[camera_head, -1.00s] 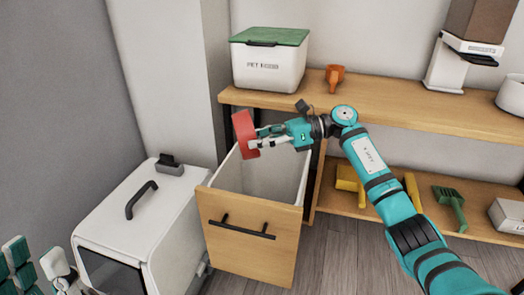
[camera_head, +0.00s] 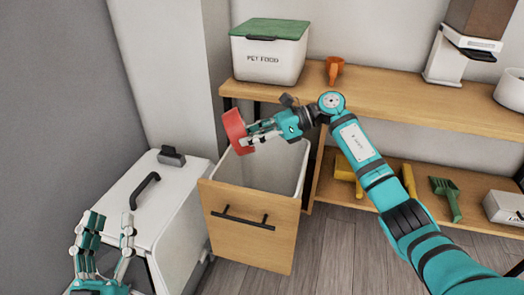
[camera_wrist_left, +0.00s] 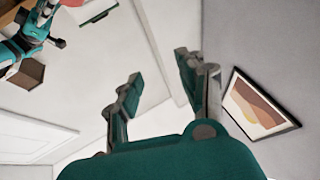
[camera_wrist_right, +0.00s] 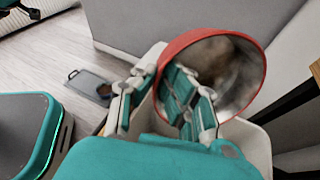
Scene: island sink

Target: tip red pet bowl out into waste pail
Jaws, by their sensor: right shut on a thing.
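The red pet bowl (camera_head: 234,128) is held on its side above the open waste pail (camera_head: 299,164), a white bin in a wood-fronted pull-out. My right gripper (camera_head: 252,138) is shut on the bowl's wall. In the right wrist view the bowl (camera_wrist_right: 258,78) shows a grey inside with a blurred brown patch; I cannot tell whether that is food. One finger lies inside the bowl and the other outside. My left gripper (camera_head: 110,232) is open and empty at the lower left, over the white box; it also shows open in the left wrist view (camera_wrist_left: 162,88).
A white pet food box (camera_head: 268,60) with a green lid and an orange scoop (camera_head: 334,69) stand on the wooden counter. A white box (camera_head: 182,200) with a black handle stands left of the pull-out. The lower shelf holds yellow and green tools (camera_head: 446,197).

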